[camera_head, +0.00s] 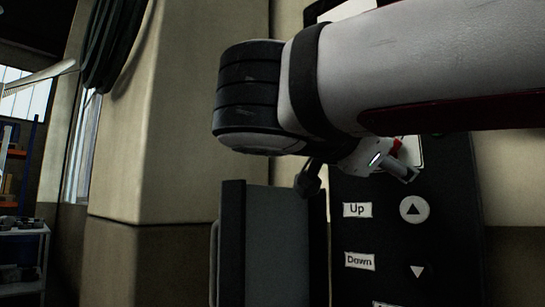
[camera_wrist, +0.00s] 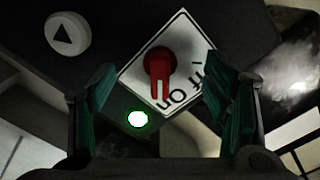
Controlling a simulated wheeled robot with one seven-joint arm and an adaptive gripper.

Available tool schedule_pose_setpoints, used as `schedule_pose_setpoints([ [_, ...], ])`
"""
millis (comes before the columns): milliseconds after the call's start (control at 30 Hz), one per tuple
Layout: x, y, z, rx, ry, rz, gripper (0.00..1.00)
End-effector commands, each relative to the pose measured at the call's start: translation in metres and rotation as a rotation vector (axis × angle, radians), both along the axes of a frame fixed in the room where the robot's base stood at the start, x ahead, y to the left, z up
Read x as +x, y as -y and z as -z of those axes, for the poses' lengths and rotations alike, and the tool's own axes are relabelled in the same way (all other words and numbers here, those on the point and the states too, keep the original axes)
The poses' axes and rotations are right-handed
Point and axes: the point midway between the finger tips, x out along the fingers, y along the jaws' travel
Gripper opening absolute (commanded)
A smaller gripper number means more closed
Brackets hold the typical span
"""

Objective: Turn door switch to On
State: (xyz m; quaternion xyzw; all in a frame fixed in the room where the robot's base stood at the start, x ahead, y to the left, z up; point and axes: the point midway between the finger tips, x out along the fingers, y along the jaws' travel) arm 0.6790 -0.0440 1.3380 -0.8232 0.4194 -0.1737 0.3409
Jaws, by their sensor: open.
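The red door switch (camera_wrist: 158,64) sits on a white label plate (camera_wrist: 182,38) in the wrist view. Its slotted, white-marked end points down in the picture, close to the "On" lettering. Part of the other lettering, to the right, is cut by a finger. My gripper (camera_wrist: 160,82) is open, with one dark green-padded finger on each side of the switch and a gap to it on both sides. No contact shows. In the head view only a sliver of red and white plate (camera_head: 409,150) shows; my arm hides most of it.
A lit green lamp (camera_wrist: 138,119) is beside the plate. A round arrow button (camera_wrist: 69,34) is at upper left. On the dark panel (camera_head: 456,210) are "Up" (camera_head: 357,210) and "Down" (camera_head: 359,261) labels with arrow buttons. A shelf (camera_head: 22,250) stands far left.

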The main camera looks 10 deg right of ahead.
Motion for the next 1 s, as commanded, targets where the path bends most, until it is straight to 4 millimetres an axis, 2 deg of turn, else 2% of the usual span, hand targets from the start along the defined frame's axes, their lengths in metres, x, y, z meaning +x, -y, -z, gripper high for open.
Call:
schedule_pose_setpoints([
  [167, -0.002, -0.003, 0.0, 0.0, 0.001, -0.001, 0.7],
  [700, -0.04, -0.055, 0.001, 0.0, 0.001, -0.001, 0.7],
  [1000, -0.041, -0.057, 0.0, 0.0, 0.0, 0.0, 0.7],
])
